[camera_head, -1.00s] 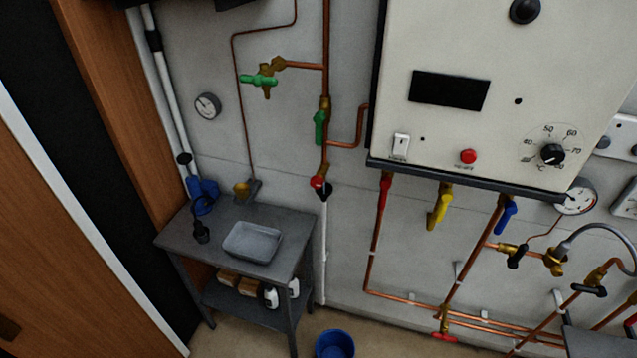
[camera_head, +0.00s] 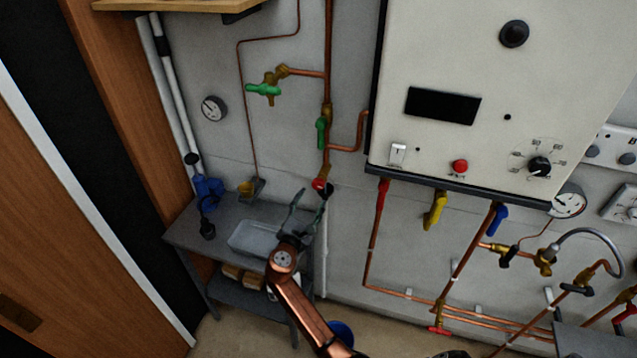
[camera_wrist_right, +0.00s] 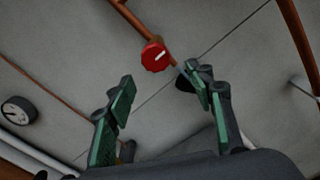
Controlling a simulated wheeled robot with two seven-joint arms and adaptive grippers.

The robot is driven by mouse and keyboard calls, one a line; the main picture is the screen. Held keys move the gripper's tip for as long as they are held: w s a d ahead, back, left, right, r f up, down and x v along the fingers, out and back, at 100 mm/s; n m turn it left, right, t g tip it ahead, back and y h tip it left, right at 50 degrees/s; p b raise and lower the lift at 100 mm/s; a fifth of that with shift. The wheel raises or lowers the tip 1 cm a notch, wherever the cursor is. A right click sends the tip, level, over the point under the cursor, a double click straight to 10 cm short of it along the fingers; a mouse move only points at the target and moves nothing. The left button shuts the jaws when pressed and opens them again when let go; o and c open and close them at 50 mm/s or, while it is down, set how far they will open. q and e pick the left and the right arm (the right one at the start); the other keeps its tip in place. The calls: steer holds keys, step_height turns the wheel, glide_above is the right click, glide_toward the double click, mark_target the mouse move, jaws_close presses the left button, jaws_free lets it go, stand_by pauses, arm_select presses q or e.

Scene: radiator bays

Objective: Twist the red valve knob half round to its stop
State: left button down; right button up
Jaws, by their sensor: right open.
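The round red valve knob (camera_head: 318,185) sits at the lower end of a vertical copper pipe on the wall. In the right wrist view the knob (camera_wrist_right: 154,57) shows a short white mark and lies just beyond the fingertips, near the middle. My right gripper (camera_head: 312,196) reaches up from below, its green-padded fingers spread and empty. In the right wrist view the fingers (camera_wrist_right: 158,80) point towards the knob, one to each side, with no visible contact. My left gripper is not in view.
Green valves (camera_head: 321,132) sit above the knob. A gauge (camera_head: 213,108) hangs at left.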

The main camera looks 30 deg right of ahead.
mark_target(318, 186)
steer(key=shift+w+d+r, duration=0.2)
steer(key=shift+d+r, duration=0.25)
steer(key=shift+r, duration=0.3)
steer(key=x, duration=0.7)
steer(key=shift+p, duration=0.4)
steer(key=shift+c, duration=0.3)
steer(key=shift+s+a+f, duration=0.1)
steer(key=c, duration=1.1)
